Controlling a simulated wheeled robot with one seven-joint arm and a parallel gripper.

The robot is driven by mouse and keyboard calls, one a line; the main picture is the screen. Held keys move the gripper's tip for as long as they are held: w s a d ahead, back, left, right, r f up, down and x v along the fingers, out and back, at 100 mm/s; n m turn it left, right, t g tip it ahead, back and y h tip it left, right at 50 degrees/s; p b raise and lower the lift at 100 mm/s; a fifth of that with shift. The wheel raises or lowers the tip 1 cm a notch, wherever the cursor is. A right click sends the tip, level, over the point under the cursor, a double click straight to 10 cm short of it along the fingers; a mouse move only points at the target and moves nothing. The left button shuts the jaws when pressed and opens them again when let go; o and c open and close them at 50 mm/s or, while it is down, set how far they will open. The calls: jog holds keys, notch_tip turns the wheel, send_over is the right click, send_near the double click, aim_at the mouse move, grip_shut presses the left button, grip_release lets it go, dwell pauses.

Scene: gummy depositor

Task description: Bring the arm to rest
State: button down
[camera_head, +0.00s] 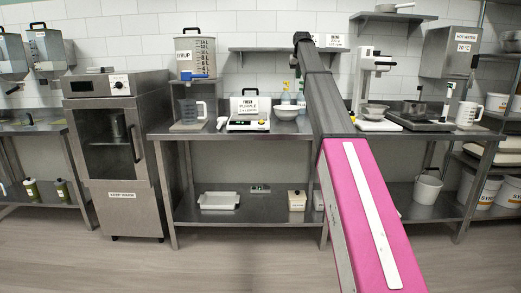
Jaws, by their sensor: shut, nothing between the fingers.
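My arm (358,210) reaches up and away from the lower right, with a pink link near me and a dark grey link (329,105) beyond it. The far end of the dark link stands above the steel table, in front of the wall shelf. My gripper's fingers cannot be made out; the arm's far end hides that area. No object shows as carried by the arm.
The steel table (232,135) holds a scale (248,122), a white bowl (286,112), a measuring jug (190,111), a syrup container (196,55) on a stand and a white mixer (369,75). A steel cabinet (118,205) stands left. The floor (240,265) in front is clear.

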jog(key=s+f+g, duration=0.1)
jog(key=s+f, duration=0.5)
jog(key=f, duration=0.8)
jog(key=s+f, duration=0.7)
jog(key=f, duration=0.6)
jog(key=s+f+g, duration=0.1)
jog(key=s+f, duration=0.5)
jog(key=f, duration=0.8)
jog(key=s+f+g, duration=0.1)
jog(key=s+f, duration=1.1)
jog(key=s, duration=0.5)
jog(key=s+f+g, duration=0.1)
jog(key=s+f, duration=1.1)
jog(key=s, duration=0.4)
jog(key=shift+s+f+g, duration=0.25)
jog(key=shift+s+g, duration=0.05)
jog(key=shift+s, duration=0.05)
